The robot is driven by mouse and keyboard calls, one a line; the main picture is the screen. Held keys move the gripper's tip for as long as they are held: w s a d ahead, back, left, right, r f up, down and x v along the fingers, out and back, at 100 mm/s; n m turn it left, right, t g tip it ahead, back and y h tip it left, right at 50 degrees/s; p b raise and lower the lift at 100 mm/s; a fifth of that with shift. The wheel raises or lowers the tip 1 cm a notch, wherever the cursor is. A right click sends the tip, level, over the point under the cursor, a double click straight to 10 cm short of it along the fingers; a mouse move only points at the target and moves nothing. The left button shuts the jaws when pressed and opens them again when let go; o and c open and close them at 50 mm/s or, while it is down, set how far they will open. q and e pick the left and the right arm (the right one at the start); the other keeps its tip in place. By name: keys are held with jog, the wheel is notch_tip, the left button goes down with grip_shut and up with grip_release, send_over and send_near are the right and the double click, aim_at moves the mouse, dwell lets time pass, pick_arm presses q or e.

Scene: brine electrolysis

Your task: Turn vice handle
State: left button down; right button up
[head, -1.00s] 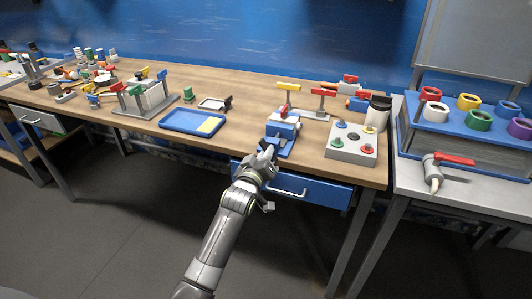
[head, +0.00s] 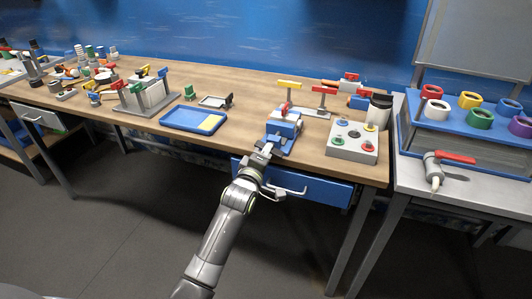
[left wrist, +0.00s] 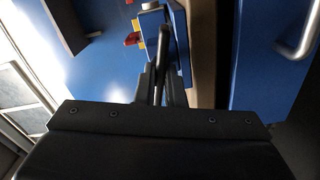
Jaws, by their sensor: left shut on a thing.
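The blue vice (head: 284,128) stands at the front edge of the wooden bench in the head view, with a red part on top. My left gripper (head: 265,154) reaches up to its front side from below. In the left wrist view, the vice (left wrist: 152,24) is at the top centre. The thin dark vice handle (left wrist: 164,48) runs down between the two fingers of my left gripper (left wrist: 163,78), which are shut on it. The handle's lower end is hidden by the gripper. My right gripper is out of view.
A grey box with coloured buttons (head: 353,141) stands to the right of the vice. A blue tray (head: 193,119) lies to the left. A blue drawer with a metal handle (head: 292,192) is under the bench, close to my left wrist.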

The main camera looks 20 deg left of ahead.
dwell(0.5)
pick_arm(q)
jog(key=c, duration=1.5)
grip_release()
jog(key=s, duration=1.7)
jog(key=shift+s+a+b, duration=0.2)
jog(key=shift+a+b, duration=0.1)
jog(key=shift+b, duration=0.1)
